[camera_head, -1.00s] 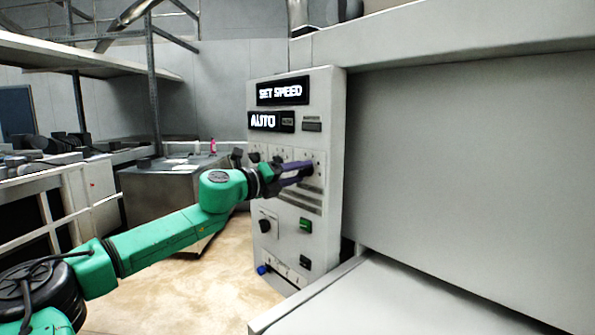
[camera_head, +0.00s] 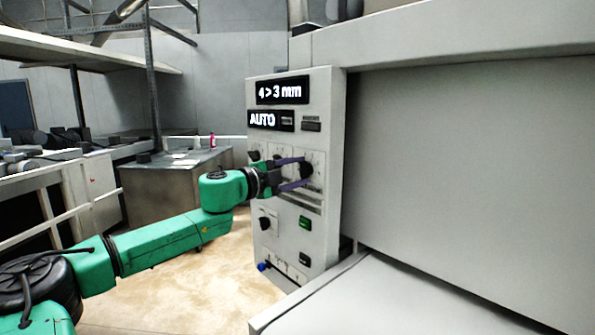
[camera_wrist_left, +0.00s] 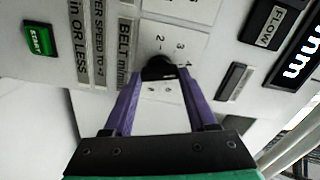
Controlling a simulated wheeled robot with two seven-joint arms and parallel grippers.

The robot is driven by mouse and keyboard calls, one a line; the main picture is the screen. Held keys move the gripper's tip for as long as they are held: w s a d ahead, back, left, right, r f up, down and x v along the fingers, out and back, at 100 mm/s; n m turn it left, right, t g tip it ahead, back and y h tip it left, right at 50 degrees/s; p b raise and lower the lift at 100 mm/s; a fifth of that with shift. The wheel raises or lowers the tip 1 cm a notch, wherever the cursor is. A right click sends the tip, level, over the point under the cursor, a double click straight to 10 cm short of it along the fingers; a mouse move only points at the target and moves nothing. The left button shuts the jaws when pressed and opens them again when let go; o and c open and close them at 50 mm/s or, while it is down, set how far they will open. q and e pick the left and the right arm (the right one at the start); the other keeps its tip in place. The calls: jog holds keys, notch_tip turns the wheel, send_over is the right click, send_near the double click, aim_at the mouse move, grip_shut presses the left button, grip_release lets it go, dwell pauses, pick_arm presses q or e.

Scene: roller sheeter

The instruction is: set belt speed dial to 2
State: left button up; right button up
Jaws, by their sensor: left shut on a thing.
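The belt speed dial is a black knob (camera_wrist_left: 158,67) on a white plate marked "BELT m/min", with the numbers 2, 3 and 4 visible around it in the left wrist view. In the head view it is the rightmost black knob (camera_head: 307,170) in the upper row of the control panel (camera_head: 285,215). My left gripper (camera_head: 304,172) has its purple fingers on either side of this knob and is shut on it; it also shows in the left wrist view (camera_wrist_left: 160,73). The knob's pointer is too hidden to read. My right gripper is out of view.
The upper display (camera_head: 279,91) reads "4>3 mm" and the lower one (camera_head: 271,121) "AUTO". The large grey machine wall (camera_head: 470,160) stands at the right. Open floor lies left.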

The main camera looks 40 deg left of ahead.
pick_arm(q)
jog(key=n, duration=0.3)
jog(key=shift+r+n+p, duration=0.1)
jog(key=shift+n+p, duration=0.2)
jog(key=shift+n, duration=0.1)
jog(key=n, duration=0.4)
jog(key=shift+n+p, duration=0.3)
jog(key=n, duration=0.4)
jog(key=shift+a, duration=0.1)
jog(key=shift+a+n+p, duration=0.1)
jog(key=shift+n+p, duration=0.25)
jog(key=shift+n, duration=1.75)
jog(key=o, duration=1.4)
jog(key=shift+c, duration=0.2)
